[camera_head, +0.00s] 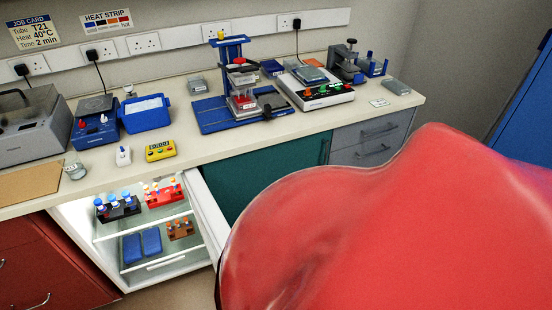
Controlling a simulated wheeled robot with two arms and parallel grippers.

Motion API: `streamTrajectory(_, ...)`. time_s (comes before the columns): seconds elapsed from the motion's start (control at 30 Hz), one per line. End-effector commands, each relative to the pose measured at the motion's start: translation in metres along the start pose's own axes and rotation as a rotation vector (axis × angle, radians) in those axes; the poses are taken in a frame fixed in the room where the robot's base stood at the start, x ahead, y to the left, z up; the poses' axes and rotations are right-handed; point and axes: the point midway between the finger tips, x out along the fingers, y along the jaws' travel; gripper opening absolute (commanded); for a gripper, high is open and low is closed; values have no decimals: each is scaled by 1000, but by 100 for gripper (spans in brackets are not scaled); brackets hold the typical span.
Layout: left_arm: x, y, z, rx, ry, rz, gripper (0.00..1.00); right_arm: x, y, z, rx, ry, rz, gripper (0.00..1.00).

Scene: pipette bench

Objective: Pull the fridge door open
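The under-bench fridge (150,262) is at the lower left, with its lit interior in view. Its white door (207,217) stands open, swung out to the right of the opening. Racks of capped tubes (119,207) and a red rack (164,194) sit on the upper shelf. Blue blocks (141,245) and a small brown rack (180,229) sit lower down. A large red rounded shape fills the lower right, close to the camera, and hides the outer part of the door. It looks like part of my own arm. Neither gripper is in view.
The bench (215,147) carries a blue stand (233,108), a blue tub (146,113), a yellow timer (160,150) and a glass beaker (75,168) near its front edge. Red drawers (40,265) are left of the fridge; a green cabinet (262,178) and grey drawers (372,140) are right.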

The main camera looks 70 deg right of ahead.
Motion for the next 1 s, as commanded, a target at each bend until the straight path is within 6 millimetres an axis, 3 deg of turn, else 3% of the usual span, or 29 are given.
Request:
streamTrajectory(0.4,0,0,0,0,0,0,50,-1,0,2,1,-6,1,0)
streamTrajectory(0.43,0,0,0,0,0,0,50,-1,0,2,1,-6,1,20)
streamTrajectory(0.57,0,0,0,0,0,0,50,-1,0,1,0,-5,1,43)
streamTrajectory(1.0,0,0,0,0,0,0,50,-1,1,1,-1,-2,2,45)
